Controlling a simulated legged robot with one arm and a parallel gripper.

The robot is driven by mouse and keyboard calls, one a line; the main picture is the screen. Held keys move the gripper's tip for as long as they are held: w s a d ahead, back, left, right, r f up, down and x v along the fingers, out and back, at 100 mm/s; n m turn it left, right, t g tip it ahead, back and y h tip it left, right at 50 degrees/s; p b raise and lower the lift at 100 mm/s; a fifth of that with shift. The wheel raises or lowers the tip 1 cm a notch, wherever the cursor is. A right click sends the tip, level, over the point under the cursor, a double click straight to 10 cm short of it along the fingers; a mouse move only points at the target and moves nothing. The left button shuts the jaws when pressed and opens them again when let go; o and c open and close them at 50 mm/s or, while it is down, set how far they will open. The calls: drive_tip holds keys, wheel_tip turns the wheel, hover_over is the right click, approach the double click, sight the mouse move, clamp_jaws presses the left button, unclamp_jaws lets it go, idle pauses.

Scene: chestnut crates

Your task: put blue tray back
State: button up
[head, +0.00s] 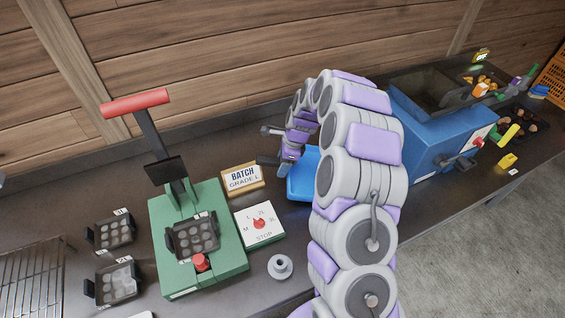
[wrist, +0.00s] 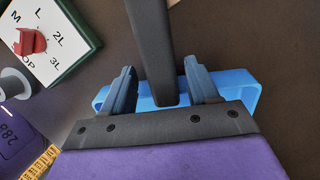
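The blue tray (head: 303,178) lies on the dark counter, partly hidden behind my arm in the head view. My gripper (head: 287,160) is over its left end, pointing down. In the wrist view the tray (wrist: 237,88) runs across behind my gripper (wrist: 163,90). Its two fingers are spread apart, one on each side of a dark bar (wrist: 152,45). Gaps show beside the bar. I cannot tell whether the bar belongs to the tray or whether the fingers touch the tray.
The green press (head: 205,255) with a red-handled lever stands left. A white dial board (head: 260,222) and a BATCH sign (head: 242,177) sit close left of the tray. A blue machine (head: 430,135) stands right. Small dark moulds (head: 115,232) lie at far left.

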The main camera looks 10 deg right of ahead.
sight(296, 174)
drive_tip(key=shift+d+r, duration=0.1)
drive_tip(key=shift+d, duration=0.6)
drive_tip(key=shift+a+r+b, duration=0.1)
drive_tip(key=shift+r+b, duration=0.45)
drive_tip(key=shift+b, duration=0.05)
drive_tip(key=w+p+v, duration=0.1)
drive_tip(key=p+v, duration=0.2)
drive_tip(key=v, duration=0.9)
drive_tip(key=s+a+r+n, duration=0.4)
drive_tip(key=s+r, duration=0.1)
drive_tip(key=s, duration=0.3)
drive_tip(key=s+r+n+g+h, duration=0.1)
drive_tip(key=s+n, duration=0.7)
drive_tip(key=s, duration=0.9)
drive_tip(key=s+r+n+g+h, duration=0.1)
drive_tip(key=s+n, duration=0.7)
drive_tip(key=s, duration=1)
wheel_tip(296, 174, up, 3)
drive_tip(key=shift+s+f+h, duration=0.2)
drive_tip(key=shift+s+h, duration=0.1)
drive_tip(key=shift+h, duration=0.3)
drive_tip(key=shift+w+d, duration=0.1)
